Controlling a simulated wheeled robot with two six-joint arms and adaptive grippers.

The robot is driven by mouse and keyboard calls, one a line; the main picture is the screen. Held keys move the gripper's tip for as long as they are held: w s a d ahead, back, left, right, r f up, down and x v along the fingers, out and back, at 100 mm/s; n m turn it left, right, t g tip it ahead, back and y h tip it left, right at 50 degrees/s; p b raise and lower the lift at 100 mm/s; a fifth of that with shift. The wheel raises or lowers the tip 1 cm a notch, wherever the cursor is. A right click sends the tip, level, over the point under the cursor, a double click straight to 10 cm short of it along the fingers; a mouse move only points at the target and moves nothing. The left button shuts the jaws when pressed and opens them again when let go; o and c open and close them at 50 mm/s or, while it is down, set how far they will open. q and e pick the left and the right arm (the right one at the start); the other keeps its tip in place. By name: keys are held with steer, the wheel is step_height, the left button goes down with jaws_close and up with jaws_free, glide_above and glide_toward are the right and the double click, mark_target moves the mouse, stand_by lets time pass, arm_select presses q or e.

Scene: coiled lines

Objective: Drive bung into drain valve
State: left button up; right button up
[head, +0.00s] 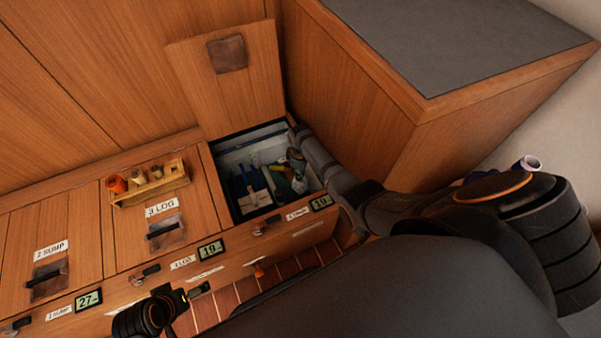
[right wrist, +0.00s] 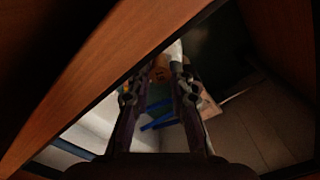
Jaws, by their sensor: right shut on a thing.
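My right gripper (head: 297,163) reaches down into an open locker (head: 233,206) at its right side. In the right wrist view the right gripper (right wrist: 158,78) is shut on an orange-brown piece, which looks like the bung (right wrist: 160,68). A pale cylindrical part (right wrist: 174,50) shows just beyond the bung; whether it is the drain valve, and whether they touch, I cannot tell. In the head view the arm and clutter hide the bung. A dark ribbed part at the bottom left, likely my left gripper (head: 178,299), has unclear jaws.
A raised lid (head: 222,85) stands behind the locker. Blue and white items (head: 252,185) lie inside it. A wooden rack (head: 150,186) with orange and tan pieces sits on the shut "3 LOG" lid. A grey-topped cabinet (head: 455,45) closes off the right side.

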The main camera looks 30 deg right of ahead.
steer(key=shift+f, duration=0.2)
steer(key=shift+r, duration=0.1)
steer(key=shift+r+p, duration=0.35)
steer(key=shift+p, duration=0.2)
steer(key=shift+p, duration=0.35)
stand_by(0.6)
steer(key=shift+f+b, duration=0.4)
steer(key=shift+f, duration=0.05)
stand_by(0.4)
steer(key=shift+r, duration=0.1)
stand_by(0.3)
steer(key=shift+r+p, duration=0.35)
steer(key=shift+p, duration=0.25)
